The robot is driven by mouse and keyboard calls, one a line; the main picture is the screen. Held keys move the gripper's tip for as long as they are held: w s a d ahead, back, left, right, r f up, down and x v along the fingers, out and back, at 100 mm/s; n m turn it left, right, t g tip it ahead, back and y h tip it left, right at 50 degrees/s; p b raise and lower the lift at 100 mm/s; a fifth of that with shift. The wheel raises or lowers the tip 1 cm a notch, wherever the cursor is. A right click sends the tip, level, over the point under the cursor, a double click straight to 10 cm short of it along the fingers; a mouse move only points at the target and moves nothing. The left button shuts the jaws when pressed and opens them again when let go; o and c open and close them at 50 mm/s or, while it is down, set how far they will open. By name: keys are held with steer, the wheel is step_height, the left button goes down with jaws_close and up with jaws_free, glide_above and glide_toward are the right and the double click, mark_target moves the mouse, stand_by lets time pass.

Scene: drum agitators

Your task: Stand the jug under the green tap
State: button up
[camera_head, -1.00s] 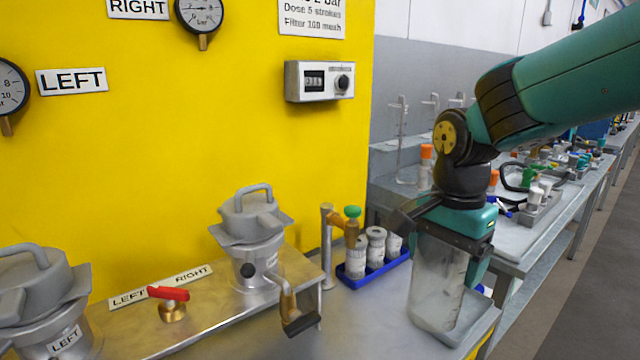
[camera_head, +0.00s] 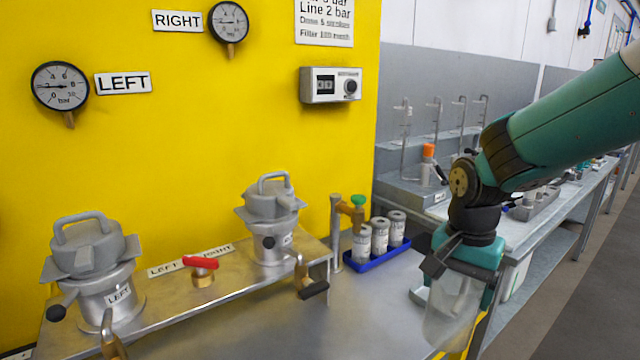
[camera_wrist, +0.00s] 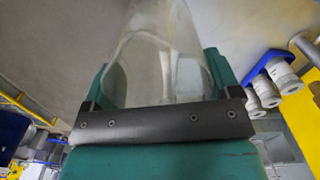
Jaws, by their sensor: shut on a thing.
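The clear jug (camera_head: 452,312) is held upright in my gripper (camera_head: 463,262), at the right end of the bench near its front edge. In the wrist view the jug (camera_wrist: 155,55) sits between the jaws (camera_wrist: 165,122), its clear walls showing. The tap with the green knob (camera_head: 357,201) is brass, on a post behind and left of the jug. The jug is apart from the tap and not below its spout. I cannot tell whether the jug's base touches the bench.
A blue tray (camera_head: 376,262) with white bottles stands right beside the tap post. A raised metal shelf (camera_head: 150,318) with two grey lidded housings and a red-handled valve (camera_head: 201,264) is at left. Bare bench top lies in front of the tap.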

steer(key=s+d+f+n, duration=0.1)
steer(key=d+f+n, duration=0.2)
steer(key=f, duration=0.8)
steer(key=s+d+f+n, duration=0.2)
steer(key=d+f+n, duration=0.2)
steer(key=f, duration=0.7)
steer(key=shift+d+f+n, duration=0.2)
steer(key=shift+d+n, duration=0.1)
steer(key=shift+n, duration=0.2)
